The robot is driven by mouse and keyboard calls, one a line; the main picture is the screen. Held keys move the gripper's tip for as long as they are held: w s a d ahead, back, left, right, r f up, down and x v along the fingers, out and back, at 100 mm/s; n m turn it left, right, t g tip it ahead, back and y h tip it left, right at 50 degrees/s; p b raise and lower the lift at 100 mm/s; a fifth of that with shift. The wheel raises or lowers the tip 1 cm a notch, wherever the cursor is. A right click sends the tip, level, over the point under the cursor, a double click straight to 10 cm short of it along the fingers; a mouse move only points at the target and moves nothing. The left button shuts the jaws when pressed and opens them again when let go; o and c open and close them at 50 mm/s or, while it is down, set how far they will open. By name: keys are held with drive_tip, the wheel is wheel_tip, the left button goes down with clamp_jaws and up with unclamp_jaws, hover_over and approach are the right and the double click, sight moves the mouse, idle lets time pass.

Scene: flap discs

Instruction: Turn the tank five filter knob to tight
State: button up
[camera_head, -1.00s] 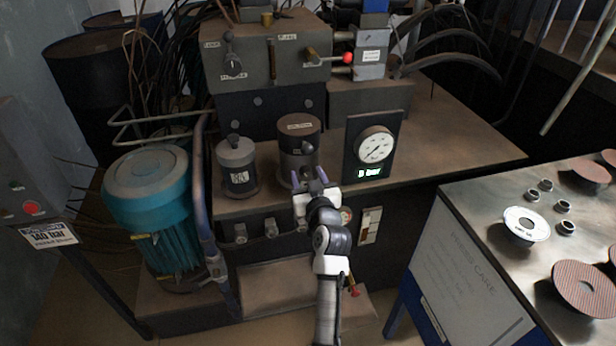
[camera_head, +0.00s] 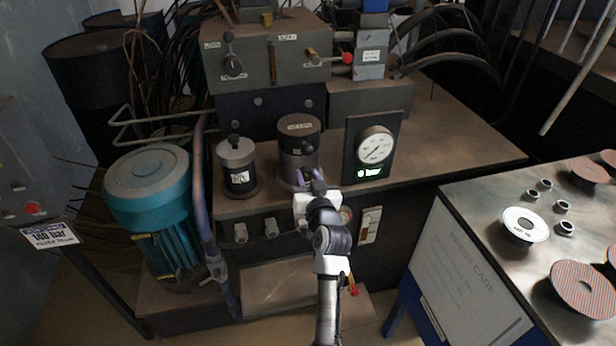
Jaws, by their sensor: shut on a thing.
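My gripper (camera_head: 308,178) is low at the front of a dark brown canister (camera_head: 300,133) on the machine bench. A grey canister (camera_head: 237,160) with a black top knob and a white label stands to the left, apart from my gripper.
A pressure gauge (camera_head: 374,148) with a green readout stands close to the right of my gripper. A lever with a red ball (camera_head: 347,58) sits above. A teal motor (camera_head: 150,190) is at left. A steel table (camera_head: 470,205) with discs and nuts is at right.

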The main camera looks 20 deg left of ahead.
drive_tip(key=shift+m+p, duration=0.55)
drive_tip(key=shift+m, duration=1.25)
drive_tip(key=o, duration=1)
drive_tip(key=shift+c, duration=0.2)
drive_tip(key=b+v, duration=0.3)
drive_tip(key=v, duration=1.1)
drive_tip(key=shift+w, duration=0.1)
